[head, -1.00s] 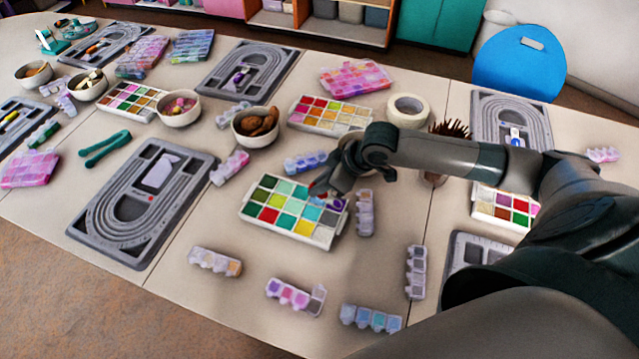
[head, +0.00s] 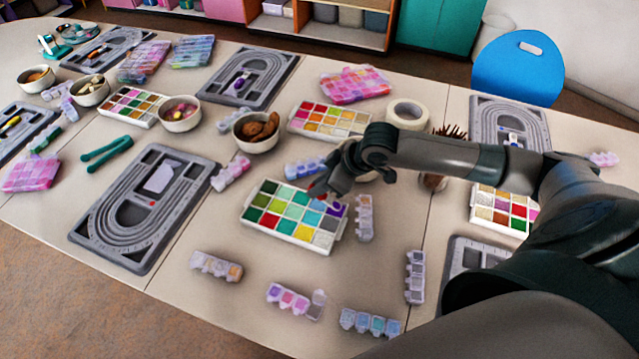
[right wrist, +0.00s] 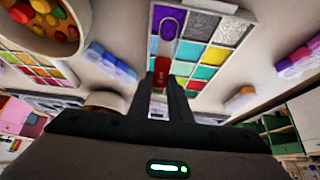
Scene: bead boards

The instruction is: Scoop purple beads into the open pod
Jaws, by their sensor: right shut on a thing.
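My right gripper (head: 317,191) is above the white bead tray (head: 268,232), near its far right corner. In the right wrist view its fingers (right wrist: 161,88) are shut on the red handle (right wrist: 161,72) of a small scoop. The scoop's clear looped end (right wrist: 168,27) shows over the purple bead compartment (right wrist: 161,22); I cannot tell whether it holds beads. Purple beads also show in the head view (head: 337,209), just right of the gripper. A pod strip (head: 290,299) with pink and purple pods lies in front of the tray; its right end (head: 318,300) has a raised lid. My left gripper is out of view.
Closed pod strips lie around the tray: at the front left (head: 216,266), front (head: 369,322), right (head: 364,218) and farther right (head: 415,277). A grey bead board (head: 100,232) lies left. A bowl (head: 256,146) and tape roll (head: 407,110) stand behind. Bare table separates the tray and front strips.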

